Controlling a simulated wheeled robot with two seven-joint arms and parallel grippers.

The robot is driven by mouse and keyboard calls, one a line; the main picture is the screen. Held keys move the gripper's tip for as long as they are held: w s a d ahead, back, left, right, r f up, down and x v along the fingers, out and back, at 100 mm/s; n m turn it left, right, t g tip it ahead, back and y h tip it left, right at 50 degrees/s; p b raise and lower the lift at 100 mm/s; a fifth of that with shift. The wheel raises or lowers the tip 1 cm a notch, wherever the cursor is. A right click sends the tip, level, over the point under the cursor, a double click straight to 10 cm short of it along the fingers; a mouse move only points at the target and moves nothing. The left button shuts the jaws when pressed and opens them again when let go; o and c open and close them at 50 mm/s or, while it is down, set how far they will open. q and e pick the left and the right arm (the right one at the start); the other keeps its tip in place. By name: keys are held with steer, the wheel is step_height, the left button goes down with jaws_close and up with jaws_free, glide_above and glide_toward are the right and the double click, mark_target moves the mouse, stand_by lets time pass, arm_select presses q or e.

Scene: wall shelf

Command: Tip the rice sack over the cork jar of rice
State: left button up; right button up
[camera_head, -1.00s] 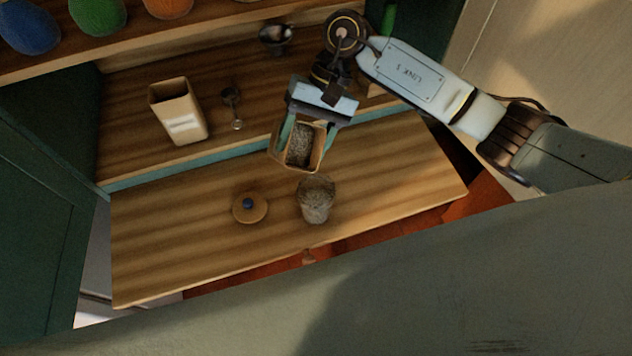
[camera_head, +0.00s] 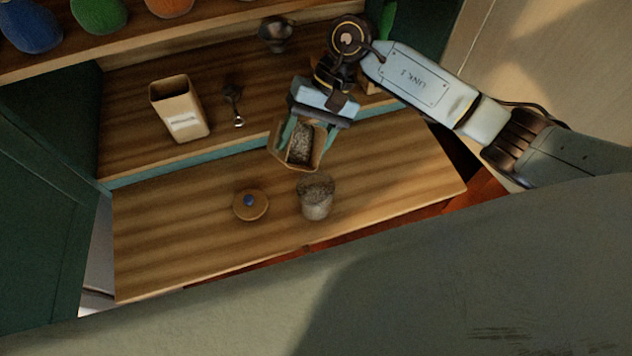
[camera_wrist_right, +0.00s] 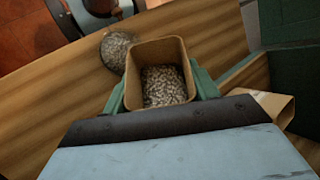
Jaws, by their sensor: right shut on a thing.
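My right gripper (camera_head: 303,133) is shut on the rice sack (camera_head: 286,157), an open tan paper sack with rice-like grains inside. It holds the sack tilted, its mouth facing the head camera, above and behind the jar. The jar (camera_head: 316,205) stands upright on the front board, with grains heaped at its top. In the right wrist view the sack (camera_wrist_right: 146,54) is between the green fingers, and the jar (camera_wrist_right: 117,50) is just beyond its left edge. A round cork lid (camera_head: 252,211) with a blue knob lies left of the jar. My left gripper is not in view.
A second tan sack (camera_head: 184,122) stands on the shelf behind, with a metal scoop (camera_head: 236,107) beside it. A dark bowl (camera_head: 275,34) is farther back. Blue, green and orange things (camera_head: 99,15) line the upper shelf. The board's left part is clear.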

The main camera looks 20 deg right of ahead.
steer(key=shift+w, duration=0.1)
stand_by(0.3)
steer(key=shift+f+t+p, duration=0.1)
steer(key=shift+t+p, duration=0.2)
steer(key=shift+p, duration=0.05)
stand_by(0.3)
steer(key=shift+s+d+r+n+t+p, duration=0.1)
steer(key=shift+s+r+n+t+p, duration=0.25)
steer(key=shift+t+p, duration=0.65)
stand_by(1.5)
steer(key=shift+s+f+n+t+y+p, duration=0.25)
steer(key=shift+s+f+t+y+p, duration=0.15)
steer(key=shift+f+t+p, duration=0.1)
stand_by(2.0)
steer(key=shift+s+d+r+t+p, duration=0.15)
steer(key=shift+s+t+p, duration=0.15)
steer(key=shift+t+p, duration=0.2)
stand_by(1.4)
